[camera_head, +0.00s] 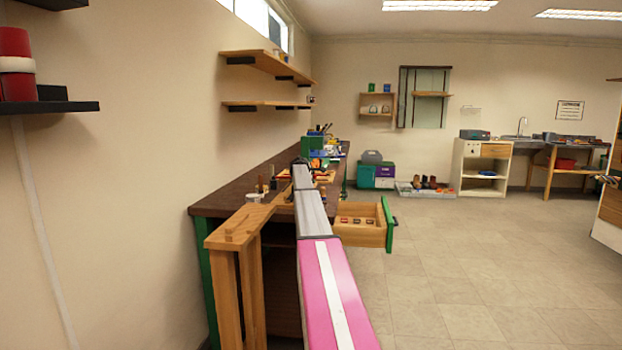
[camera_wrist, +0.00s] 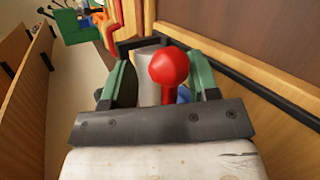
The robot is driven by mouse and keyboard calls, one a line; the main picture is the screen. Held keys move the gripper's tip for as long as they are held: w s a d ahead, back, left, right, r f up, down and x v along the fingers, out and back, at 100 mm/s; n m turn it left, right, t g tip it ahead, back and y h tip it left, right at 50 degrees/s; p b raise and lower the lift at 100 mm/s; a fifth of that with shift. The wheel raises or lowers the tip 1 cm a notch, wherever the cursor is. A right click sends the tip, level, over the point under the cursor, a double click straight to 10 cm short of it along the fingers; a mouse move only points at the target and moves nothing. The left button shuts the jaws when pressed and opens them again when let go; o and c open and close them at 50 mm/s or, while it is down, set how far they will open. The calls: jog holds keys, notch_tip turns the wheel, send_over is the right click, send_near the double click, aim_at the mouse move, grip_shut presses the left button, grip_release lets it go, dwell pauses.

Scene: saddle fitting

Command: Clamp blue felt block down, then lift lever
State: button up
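In the wrist view, a red ball knob (camera_wrist: 168,67) on a short red stem, apparently the lever's end, stands between the green fingers of my gripper (camera_wrist: 163,82). The fingers are apart, with gaps showing beside the knob, and they do not appear to grip it. A small patch of blue (camera_wrist: 184,94), perhaps the blue felt block, shows low behind the knob; most of it is hidden. A pale grey cylinder (camera_wrist: 146,75) stands just left of the knob. In the head view my arm hides the gripper and the clamp area.
A dark-topped workbench (camera_head: 225,199) runs along the left wall, with an open wooden drawer (camera_head: 361,234) at its right side. Wooden shelves (camera_head: 266,64) hang above. Small items and a green box (camera_head: 313,143) stand farther along the bench. The floor (camera_head: 470,260) at right is clear.

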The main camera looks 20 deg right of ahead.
jog(key=shift+r, duration=0.1)
jog(key=v, duration=1)
jog(key=shift+s+a, duration=0.25)
jog(key=shift+a, duration=0.05)
jog(key=shift+r, duration=0.1)
dwell(3.9)
